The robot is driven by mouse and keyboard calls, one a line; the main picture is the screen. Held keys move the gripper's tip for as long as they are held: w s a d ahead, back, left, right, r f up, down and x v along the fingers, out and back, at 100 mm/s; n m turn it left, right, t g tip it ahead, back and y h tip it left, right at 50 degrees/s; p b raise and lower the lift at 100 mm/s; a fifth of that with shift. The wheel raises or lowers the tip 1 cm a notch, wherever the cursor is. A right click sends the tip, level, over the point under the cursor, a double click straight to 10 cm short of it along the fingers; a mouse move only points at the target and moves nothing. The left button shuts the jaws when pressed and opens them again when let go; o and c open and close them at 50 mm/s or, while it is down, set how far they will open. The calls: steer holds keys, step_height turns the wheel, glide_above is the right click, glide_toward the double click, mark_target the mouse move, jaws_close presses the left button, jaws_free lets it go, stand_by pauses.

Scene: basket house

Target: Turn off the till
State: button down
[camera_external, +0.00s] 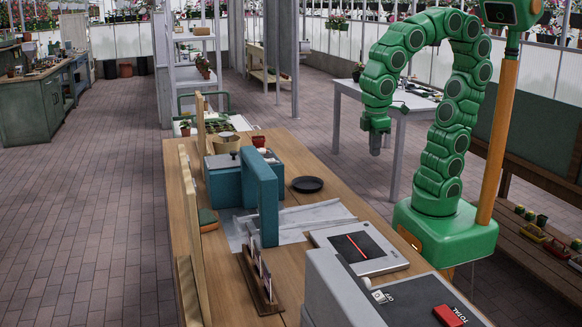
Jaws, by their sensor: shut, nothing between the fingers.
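The grey till (340,290) stands at the near right end of the wooden counter, partly cut off by the bottom edge of the picture. On its top are a small white switch-like part (379,297) with tiny lettering beside it and a red key (449,315) marked TOTAL. I cannot tell the switch's position. My gripper (376,150) hangs from my green arm, pointing down, beyond the till and well above the floor on the counter's right side. It is shut and empty, apart from the till.
A flat device (358,247) with a dark panel and red line lies behind the till. A teal press-like machine (262,195), a black dish (307,184) and a card rack (262,280) stand on the counter (330,200). A grey table (392,100) stands behind my gripper.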

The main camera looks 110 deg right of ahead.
steer(key=w+a+r+t, duration=0.1)
steer(key=w+a+r, duration=0.1)
steer(key=w+a, duration=0.3)
steer(key=w+a+r, duration=0.2)
steer(key=w, duration=0.6)
steer(key=r+t, duration=0.2)
glide_above(376, 296)
steer(key=s, duration=0.3)
steer(key=shift+w+f+y, duration=0.15)
steer(key=shift+w+y, duration=0.05)
steer(key=shift+y, duration=0.1)
steer(key=f, duration=0.4)
steer(key=w+f, duration=0.1)
steer(key=f, duration=0.3)
steer(key=w+f, duration=0.1)
steer(key=f, duration=0.4)
steer(key=shift+s+f, duration=0.1)
steer(key=shift+f, duration=0.3)
steer(key=shift+s+t, duration=0.1)
steer(key=shift+t, duration=0.2)
